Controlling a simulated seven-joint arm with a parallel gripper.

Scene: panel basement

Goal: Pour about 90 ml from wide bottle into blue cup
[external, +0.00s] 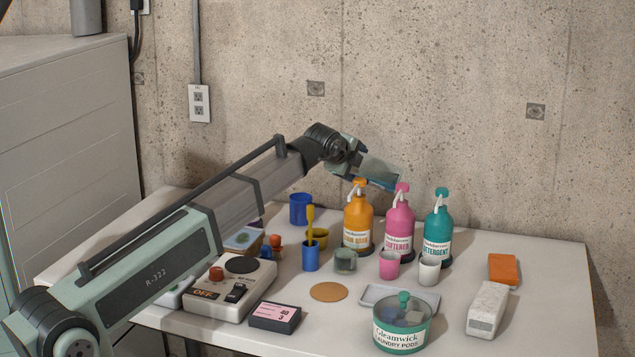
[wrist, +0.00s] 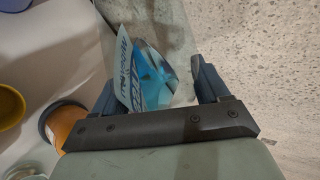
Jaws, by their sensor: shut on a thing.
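My gripper (external: 352,165) is shut on a clear bottle (external: 380,170), which I take to be the wide bottle. It is held high above the back of the table, tipped well over. In the wrist view the bottle (wrist: 146,72) sits between the fingers, with a white label and blue liquid inside. Its mouth is not clear to see. A larger blue cup (external: 301,208) stands at the back of the table, left of the bottle. I cannot tell which is meant. No falling stream shows.
Orange (external: 358,222), pink (external: 399,228) and teal (external: 437,230) pump bottles stand below and right of my gripper. A yellow bowl (external: 321,237), pink cup (external: 389,265) and white cup (external: 429,270) are close by. The concrete wall (external: 450,90) rises behind the table.

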